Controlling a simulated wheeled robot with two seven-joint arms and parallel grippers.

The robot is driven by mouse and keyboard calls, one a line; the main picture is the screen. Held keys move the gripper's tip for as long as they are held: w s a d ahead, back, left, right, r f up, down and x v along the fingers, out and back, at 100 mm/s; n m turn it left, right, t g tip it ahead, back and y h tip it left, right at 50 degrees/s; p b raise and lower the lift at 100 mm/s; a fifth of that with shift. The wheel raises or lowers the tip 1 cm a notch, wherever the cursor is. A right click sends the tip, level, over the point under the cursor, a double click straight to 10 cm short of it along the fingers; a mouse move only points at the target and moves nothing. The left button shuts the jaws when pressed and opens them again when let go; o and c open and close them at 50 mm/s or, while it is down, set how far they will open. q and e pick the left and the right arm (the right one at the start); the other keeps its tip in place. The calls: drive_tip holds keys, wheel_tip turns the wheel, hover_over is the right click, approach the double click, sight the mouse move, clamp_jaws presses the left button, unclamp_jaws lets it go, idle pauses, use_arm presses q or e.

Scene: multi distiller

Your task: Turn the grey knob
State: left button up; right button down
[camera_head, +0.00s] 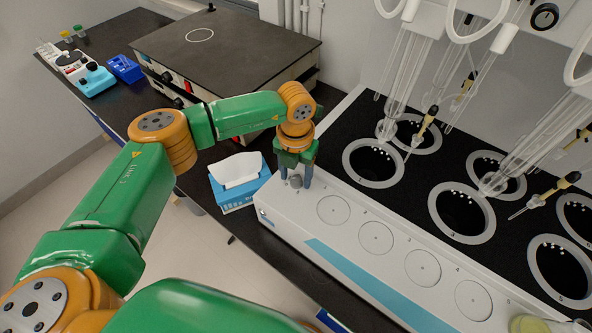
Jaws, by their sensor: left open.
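The grey knob (295,181) stands on the sloped white front panel of the distiller (353,262), at the panel's left end. My left gripper (294,182) points down at the knob, with blue fingertips on either side of it. The gripper is open, and I cannot tell whether a finger touches the knob. The gripper's body hides the area just behind the knob. My right gripper is not in view.
A blue tissue box (236,193) stands just left of the gripper on the black bench. Glassware (403,85) hangs above the distiller's round wells at right.

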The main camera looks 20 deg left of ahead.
use_arm(q)
drive_tip(key=shift+w+f, duration=0.1)
drive_tip(key=shift+w, duration=0.1)
drive_tip(key=shift+c, duration=1.3)
drive_tip(key=shift+s, duration=0.15)
clamp_jaws()
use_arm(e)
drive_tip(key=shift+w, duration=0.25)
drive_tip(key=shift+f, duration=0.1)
